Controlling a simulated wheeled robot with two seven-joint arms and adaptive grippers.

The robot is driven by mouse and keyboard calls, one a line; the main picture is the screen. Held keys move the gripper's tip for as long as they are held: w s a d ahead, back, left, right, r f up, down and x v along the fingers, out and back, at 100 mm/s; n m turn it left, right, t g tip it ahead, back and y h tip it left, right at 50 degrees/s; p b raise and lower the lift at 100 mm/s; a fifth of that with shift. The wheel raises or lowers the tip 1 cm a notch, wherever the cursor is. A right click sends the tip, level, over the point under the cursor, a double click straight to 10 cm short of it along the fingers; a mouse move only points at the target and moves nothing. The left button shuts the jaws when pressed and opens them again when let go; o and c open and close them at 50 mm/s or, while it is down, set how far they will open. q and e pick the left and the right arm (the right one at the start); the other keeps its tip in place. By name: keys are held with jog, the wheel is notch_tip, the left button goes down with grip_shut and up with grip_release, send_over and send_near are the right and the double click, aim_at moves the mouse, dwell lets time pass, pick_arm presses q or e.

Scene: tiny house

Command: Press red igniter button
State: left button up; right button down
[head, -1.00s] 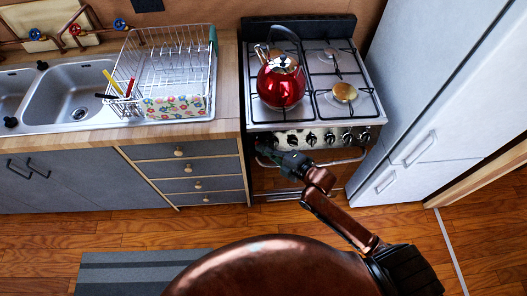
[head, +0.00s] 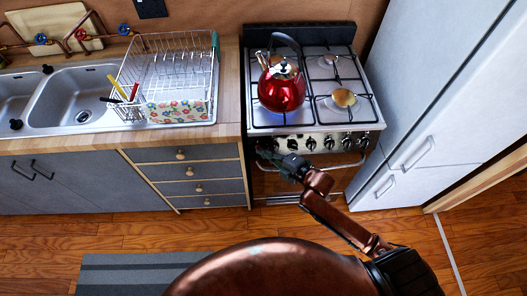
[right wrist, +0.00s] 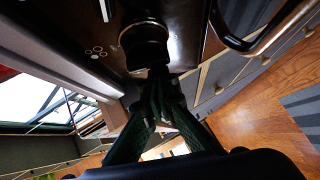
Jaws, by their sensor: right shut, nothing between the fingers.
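The stove (head: 258,185) stands at the back, with a row of dark knobs (head: 328,144) on its front panel. No red button can be made out; the left end of the panel is partly behind my right gripper (head: 266,154). That gripper is shut and empty, with its fingertips close to the left end of the panel. In the right wrist view its fingertips (right wrist: 158,88) meet just below a dark round knob (right wrist: 146,45); contact cannot be told. A red kettle (head: 282,92) sits on the front left burner, with a blue glow around its base. My left gripper is not in view.
An oven handle bar (head: 345,166) runs below the knobs and also shows in the right wrist view (right wrist: 262,36). A fridge (head: 425,105) stands right of the stove. Drawers (head: 188,172) and a counter with a dish rack (head: 165,75) are on the left.

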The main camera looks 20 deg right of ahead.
jog(key=s+a+p+v, duration=0.1)
jog(key=a+p+v, duration=0.1)
jog(key=v, duration=1)
jog(key=shift+s+r+p, duration=0.3)
jog(key=shift+s+p, duration=0.05)
jog(key=shift+p, duration=0.15)
